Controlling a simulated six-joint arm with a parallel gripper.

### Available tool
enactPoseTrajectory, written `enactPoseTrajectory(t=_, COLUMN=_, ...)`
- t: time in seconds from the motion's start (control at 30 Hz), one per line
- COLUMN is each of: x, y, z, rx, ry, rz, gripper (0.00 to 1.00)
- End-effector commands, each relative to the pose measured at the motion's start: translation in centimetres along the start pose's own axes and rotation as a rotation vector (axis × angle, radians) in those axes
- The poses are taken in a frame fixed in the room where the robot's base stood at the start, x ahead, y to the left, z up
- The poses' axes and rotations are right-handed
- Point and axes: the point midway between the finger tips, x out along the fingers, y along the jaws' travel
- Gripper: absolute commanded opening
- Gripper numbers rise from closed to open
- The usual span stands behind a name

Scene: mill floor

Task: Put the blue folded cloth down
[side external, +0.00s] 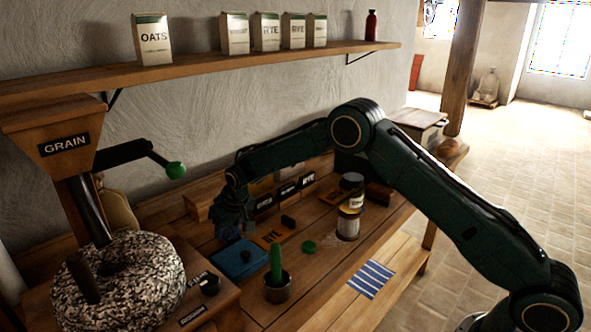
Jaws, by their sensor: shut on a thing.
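My gripper (232,207) is at the end of the dark green arm, above the left part of the wooden bench and in front of the wall. It is shut on a dark blue thing, which looks like the blue folded cloth (228,222); the fingers and the cloth blend together, so its exact edges are hard to tell. The cloth hangs just above and behind a flat blue tray or mat (226,260) on the bench. I cannot tell whether the cloth touches anything below.
The grain mill (120,280) is at left.

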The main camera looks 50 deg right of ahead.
Motion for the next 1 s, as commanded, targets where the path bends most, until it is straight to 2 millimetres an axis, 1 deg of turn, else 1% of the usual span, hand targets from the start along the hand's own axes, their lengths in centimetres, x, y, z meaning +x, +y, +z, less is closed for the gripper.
enactPoseTrajectory(t=0.17, x=-1.8, y=0.0, z=-0.8, rx=0.0, ry=0.004, rz=0.0, gripper=0.17)
enactPoseTrajectory(t=0.27, x=-3.1, y=0.0, z=-1.4, rx=0.0, ry=0.004, rz=0.0, gripper=0.17)
enactPoseTrajectory(t=0.37, x=-4.9, y=0.0, z=-2.1, rx=0.0, ry=0.004, rz=0.0, gripper=0.17)
enactPoseTrajectory(t=0.8, x=-13.5, y=0.0, z=-5.7, rx=0.001, ry=0.004, rz=0.0, gripper=0.17)
enactPoseTrajectory(t=0.9, x=-15.1, y=0.0, z=-6.3, rx=0.001, ry=0.004, rz=-0.001, gripper=0.17)
enactPoseTrajectory(t=1.0, x=-16.2, y=0.0, z=-6.8, rx=0.0, ry=0.002, rz=0.0, gripper=0.17)
